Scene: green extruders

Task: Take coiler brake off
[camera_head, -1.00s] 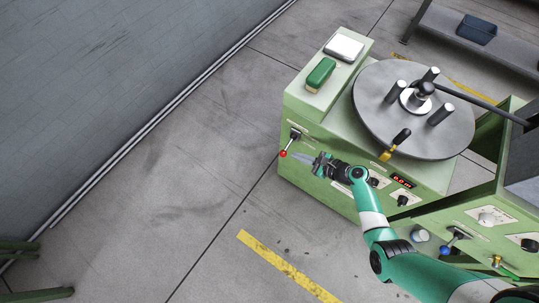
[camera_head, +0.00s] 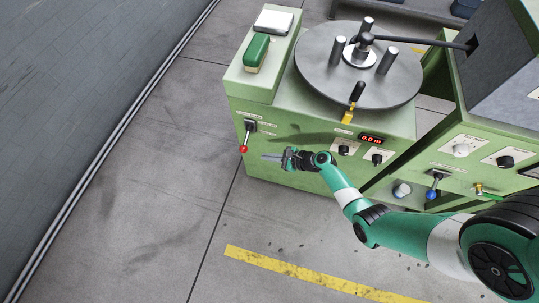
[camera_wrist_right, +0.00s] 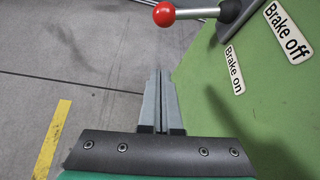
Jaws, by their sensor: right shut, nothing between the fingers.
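The coiler's brake lever with its red ball knob (camera_head: 243,149) is on the left of the green machine's front in the head view, pointing down. The knob (camera_wrist_right: 164,14) is at the top of the right wrist view, with the lever's dark base at its right. A "Brake on" label (camera_wrist_right: 235,70) and a "Brake off" label (camera_wrist_right: 287,32) are on the green panel. My right gripper (camera_head: 265,157) is shut and empty, just right of the knob and apart from it. Its thin grey fingers (camera_wrist_right: 160,75) point toward the knob. My left gripper is not in view.
The green coiler (camera_head: 310,190) carries a round grey plate (camera_head: 315,70) with upright posts. A yellow-tipped handle (camera_head: 352,104) is at the plate's front edge. A second green machine (camera_head: 490,130) with knobs and a blue-tipped lever stands at the right. The floor at the left is clear.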

